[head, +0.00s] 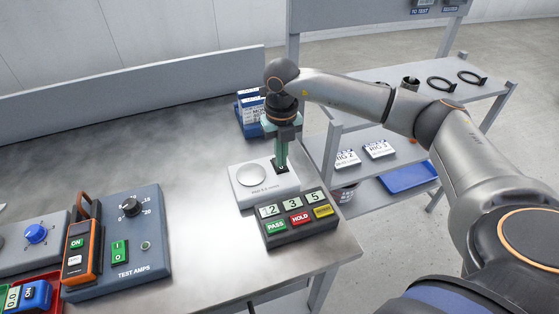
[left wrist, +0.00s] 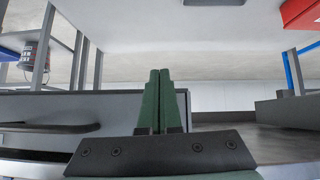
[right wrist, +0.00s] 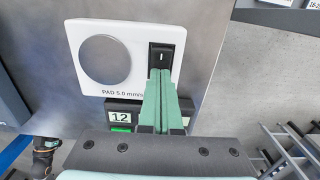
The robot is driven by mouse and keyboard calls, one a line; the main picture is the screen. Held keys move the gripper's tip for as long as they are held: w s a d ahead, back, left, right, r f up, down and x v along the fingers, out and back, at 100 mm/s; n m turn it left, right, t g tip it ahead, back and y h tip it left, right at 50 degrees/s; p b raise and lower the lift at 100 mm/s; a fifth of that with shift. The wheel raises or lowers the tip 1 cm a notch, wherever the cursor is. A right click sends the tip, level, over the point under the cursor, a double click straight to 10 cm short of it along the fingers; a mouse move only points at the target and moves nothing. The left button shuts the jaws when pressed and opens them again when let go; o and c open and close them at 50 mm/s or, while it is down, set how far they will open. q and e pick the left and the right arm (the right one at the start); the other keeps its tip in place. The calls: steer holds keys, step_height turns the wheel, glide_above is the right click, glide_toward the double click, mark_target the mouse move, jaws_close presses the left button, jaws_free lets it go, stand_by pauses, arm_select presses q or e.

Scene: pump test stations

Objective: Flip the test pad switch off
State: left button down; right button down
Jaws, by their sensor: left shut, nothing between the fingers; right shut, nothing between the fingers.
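The test pad is a white plate (head: 250,199) with a round grey disc and the print "PAD 5.0 mm/s". It also shows in the right wrist view (right wrist: 80,84). Its black rocker switch (right wrist: 165,54) shows a white "I" mark on the visible half; the near half is hidden behind my fingers. My right gripper (head: 281,167) is shut and empty, pointing down at the switch. Its green fingertips (right wrist: 160,73) overlap the switch's near end; I cannot tell whether they touch. My left gripper (left wrist: 158,74) is shut and empty, away from the pad; the head view does not show it.
A dark button box (head: 300,233) with PASS, HOLD and a yellow button sits just in front of the pad. A TEST AMPS box (head: 150,238) with a green switch and an orange meter (head: 79,250) are left. Blue boxes (head: 250,117) stand behind. The table's middle is clear.

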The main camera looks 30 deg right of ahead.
step_height(320, 180, up, 6)
steer(key=p, duration=0.4)
steer(key=shift+r, duration=0.25)
stand_by(0.4)
